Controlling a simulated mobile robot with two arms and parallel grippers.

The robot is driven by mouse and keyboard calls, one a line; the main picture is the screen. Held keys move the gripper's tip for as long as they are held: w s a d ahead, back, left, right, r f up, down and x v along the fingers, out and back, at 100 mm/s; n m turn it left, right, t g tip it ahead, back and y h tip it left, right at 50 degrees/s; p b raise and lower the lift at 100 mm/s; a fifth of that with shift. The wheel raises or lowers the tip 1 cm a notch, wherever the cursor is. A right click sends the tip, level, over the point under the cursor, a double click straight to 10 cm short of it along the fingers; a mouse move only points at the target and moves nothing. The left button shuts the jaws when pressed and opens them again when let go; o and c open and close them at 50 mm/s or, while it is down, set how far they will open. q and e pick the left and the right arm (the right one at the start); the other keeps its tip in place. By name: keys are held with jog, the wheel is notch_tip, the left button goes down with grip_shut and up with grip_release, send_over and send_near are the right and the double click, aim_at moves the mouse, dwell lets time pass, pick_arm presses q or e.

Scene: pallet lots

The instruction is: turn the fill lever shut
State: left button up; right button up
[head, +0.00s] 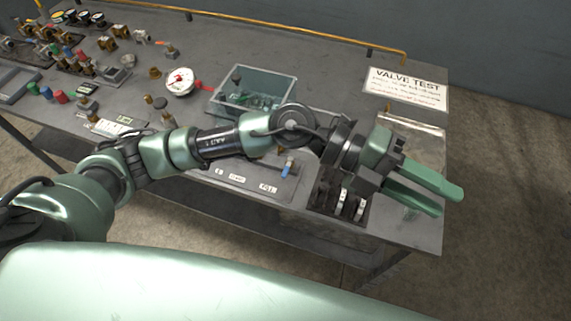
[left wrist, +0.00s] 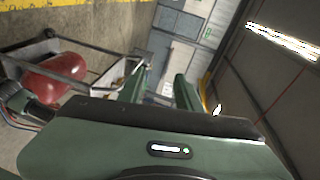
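No lever in the head view carries a readable "fill" label, so I cannot tell which is the fill lever. A red handle (head: 205,88) sits between a round white gauge (head: 180,82) and a clear-walled tank (head: 252,90). A small blue-tipped handle (head: 288,167) stands on a grey labelled panel (head: 238,178) near the bench front. My left gripper (head: 452,199) is open and empty, its green fingers apart above the bench's right end, away from both handles. Its fingers also show apart in the left wrist view (left wrist: 160,90). My left arm hides part of the bench middle. My right gripper is out of view.
A "VALVE TEST" sign (head: 407,88) lies at the bench's right end. A dark holder (head: 340,197) with pale parts is under my left wrist. Valves and fittings crowd the left. A brass rail (head: 300,32) runs along the back. A red cylinder (left wrist: 55,75) shows in the left wrist view.

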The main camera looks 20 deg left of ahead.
pick_arm(q)
jog(key=w+a+f+m+y, duration=0.1)
jog(key=a+f+y, duration=0.35)
jog(key=f, duration=0.25)
jog(key=n+t+y, duration=0.1)
jog(key=t+y, duration=0.2)
jog(key=y, duration=0.9)
send_over(285, 171)
jog(key=shift+h, duration=0.25)
jog(key=f, duration=0.8)
jog(key=shift+d+f, duration=0.15)
jog(key=shift+d, duration=0.1)
jog(key=shift+a+f, duration=0.1)
jog(key=shift+a, duration=0.2)
notch_tip(285, 171, down, 6)
jog(key=shift+p, duration=1.15)
jog(key=shift+d+f, duration=0.1)
jog(key=shift+f, duration=0.65)
grip_shut()
